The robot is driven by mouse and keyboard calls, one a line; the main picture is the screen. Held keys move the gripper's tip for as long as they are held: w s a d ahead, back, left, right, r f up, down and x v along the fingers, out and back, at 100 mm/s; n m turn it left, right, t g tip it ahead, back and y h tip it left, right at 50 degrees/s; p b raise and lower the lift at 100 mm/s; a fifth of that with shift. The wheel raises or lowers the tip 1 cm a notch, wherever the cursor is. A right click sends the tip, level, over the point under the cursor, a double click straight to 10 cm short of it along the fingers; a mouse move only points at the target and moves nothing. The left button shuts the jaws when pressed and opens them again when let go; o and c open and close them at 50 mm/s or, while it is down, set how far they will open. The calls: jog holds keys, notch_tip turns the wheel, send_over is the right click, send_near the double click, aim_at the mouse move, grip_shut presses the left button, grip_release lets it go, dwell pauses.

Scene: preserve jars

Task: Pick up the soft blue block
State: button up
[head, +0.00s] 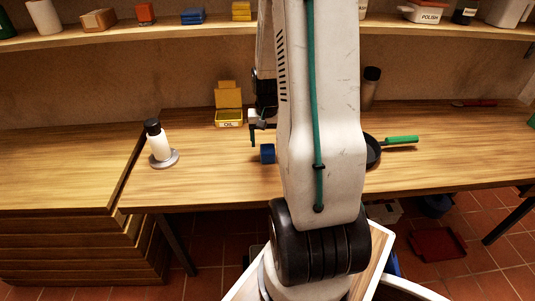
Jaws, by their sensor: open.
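A small blue block (267,153) lies on the wooden workbench (215,180), just left of my white arm. Its right side may be partly hidden by the arm. The rest of the gripper is hidden behind my arm. It is open, and the block rests apart from it on the bench as far as I can see.
A white bottle with a black cap (157,140) stands on a grey disc at left. A dark pan with a green handle (401,140) lies right of my arm. The bench's front left is clear.

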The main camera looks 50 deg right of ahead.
aim_at(267, 148)
jog(key=f, duration=0.4)
jog(key=shift+s+a, duration=0.2)
jog(key=shift+s, duration=0.15)
jog(key=shift+f, duration=0.4)
jog(key=c, duration=1.1)
jog(key=shift+o, duration=0.2)
jog(key=shift+w+r, duration=0.1)
jog(key=shift+r, duration=0.05)
